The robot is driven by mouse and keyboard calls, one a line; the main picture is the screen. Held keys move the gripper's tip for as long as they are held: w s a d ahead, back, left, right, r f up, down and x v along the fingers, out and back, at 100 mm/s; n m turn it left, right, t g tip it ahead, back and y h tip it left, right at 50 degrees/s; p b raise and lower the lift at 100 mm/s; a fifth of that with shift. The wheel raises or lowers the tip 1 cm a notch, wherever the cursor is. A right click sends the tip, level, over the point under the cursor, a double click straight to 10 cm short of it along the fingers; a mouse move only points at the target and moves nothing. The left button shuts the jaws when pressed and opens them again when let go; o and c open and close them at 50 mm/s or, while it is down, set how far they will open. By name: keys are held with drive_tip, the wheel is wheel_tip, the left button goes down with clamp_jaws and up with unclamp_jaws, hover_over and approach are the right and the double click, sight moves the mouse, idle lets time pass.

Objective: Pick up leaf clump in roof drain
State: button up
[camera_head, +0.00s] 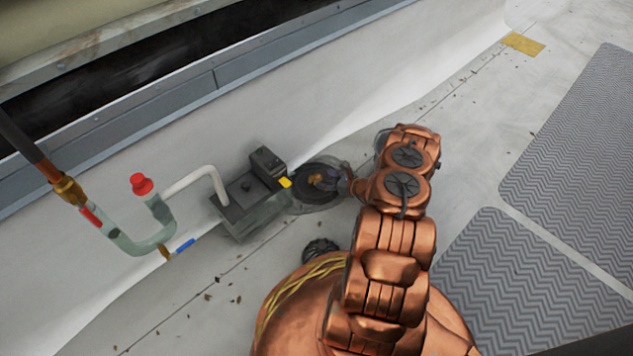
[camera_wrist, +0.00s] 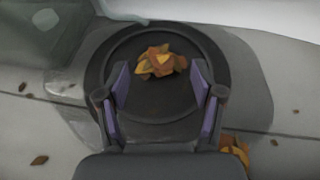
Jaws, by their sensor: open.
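The leaf clump (camera_wrist: 161,62) is a small heap of orange and brown leaves. In the wrist view it lies inside the dark round roof drain (camera_wrist: 107,45), toward the far side of the bowl. My gripper (camera_wrist: 160,82) is open, with its two purple-padded fingers to the left and right, at the near side of the clump. The fingers do not appear to touch it. In the head view the drain (camera_head: 301,203) sits left of my wrist, and an orange-brown bit of the clump (camera_head: 318,179) shows in it. My gripper (camera_head: 330,182) is partly hidden there.
More orange leaves (camera_wrist: 235,148) lie outside the drain at its lower right. A grey box (camera_head: 245,205) with a pale pipe (camera_head: 200,178) stands left of the drain. A white parapet wall (camera_head: 330,100) runs behind. Grey walkway mats (camera_head: 540,280) lie on the right.

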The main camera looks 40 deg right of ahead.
sight(318, 178)
drive_tip(key=b+x, duration=0.2)
drive_tip(key=x, duration=0.1)
drive_tip(key=shift+a+f, duration=0.1)
drive_tip(key=shift+f, duration=0.1)
drive_tip(key=shift+b+x, duration=0.65)
drive_tip(key=shift+x, duration=0.3)
drive_tip(key=shift+r, duration=0.15)
drive_tip(key=c, duration=0.9)
